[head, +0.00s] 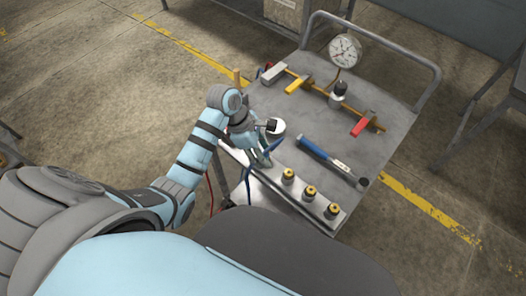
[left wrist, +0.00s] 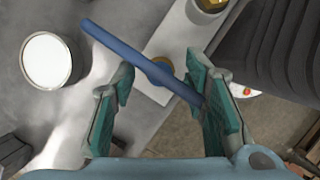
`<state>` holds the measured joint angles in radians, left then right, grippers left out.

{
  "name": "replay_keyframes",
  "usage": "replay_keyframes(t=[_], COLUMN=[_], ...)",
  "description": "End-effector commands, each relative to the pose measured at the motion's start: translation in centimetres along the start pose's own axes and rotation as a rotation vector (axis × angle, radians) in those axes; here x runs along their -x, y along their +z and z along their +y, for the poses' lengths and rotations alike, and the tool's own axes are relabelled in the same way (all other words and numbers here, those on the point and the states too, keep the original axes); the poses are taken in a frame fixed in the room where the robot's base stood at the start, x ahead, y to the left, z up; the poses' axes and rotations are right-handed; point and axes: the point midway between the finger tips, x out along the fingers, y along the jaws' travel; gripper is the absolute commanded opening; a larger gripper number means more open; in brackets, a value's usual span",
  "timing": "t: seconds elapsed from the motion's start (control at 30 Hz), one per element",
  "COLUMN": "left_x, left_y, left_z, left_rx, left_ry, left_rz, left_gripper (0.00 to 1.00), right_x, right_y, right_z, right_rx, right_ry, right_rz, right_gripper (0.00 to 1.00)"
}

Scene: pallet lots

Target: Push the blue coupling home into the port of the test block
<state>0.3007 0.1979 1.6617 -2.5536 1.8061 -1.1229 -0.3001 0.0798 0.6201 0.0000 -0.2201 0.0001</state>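The test block (head: 300,203) is a pale strip along the cart's near edge, with several brass ports (head: 310,191) on top. My left gripper (head: 265,158) is over the block's left end. In the left wrist view, its two fingers (left wrist: 160,110) are wide apart. A blue bar with a bulge (left wrist: 160,73), apparently the blue coupling or its hose, slants across between and beyond them. A blue hose (head: 247,181) hangs below the gripper. My right gripper is not in view.
A white can (head: 277,127) stands just beyond the gripper, and shows left in the wrist view (left wrist: 47,61). A blue-handled tool (head: 326,158) lies on the grey cart top (head: 385,100). Behind are a brass pipe with yellow (head: 297,84) and red (head: 361,124) handles and a gauge (head: 345,49).

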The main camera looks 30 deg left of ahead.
Motion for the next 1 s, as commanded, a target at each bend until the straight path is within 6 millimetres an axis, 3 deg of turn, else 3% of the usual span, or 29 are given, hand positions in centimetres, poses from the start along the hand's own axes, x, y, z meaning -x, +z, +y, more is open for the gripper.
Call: replay_keyframes(t=[0.23,0.6,1.0], left_x=[1.0,6.9,7.5], left_y=[0.0,0.0,0.0], left_z=[0.1,0.1,0.0], left_rx=[-0.001,-0.001,0.000], left_ry=[0.003,0.002,0.000], left_rz=[0.000,0.001,0.000], left_gripper=[0.41,0.41,0.41], right_x=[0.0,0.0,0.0], right_y=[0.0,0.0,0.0], right_z=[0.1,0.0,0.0], right_rx=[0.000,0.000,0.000], right_ry=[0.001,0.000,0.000], right_rz=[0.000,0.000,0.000], right_gripper=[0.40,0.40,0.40])
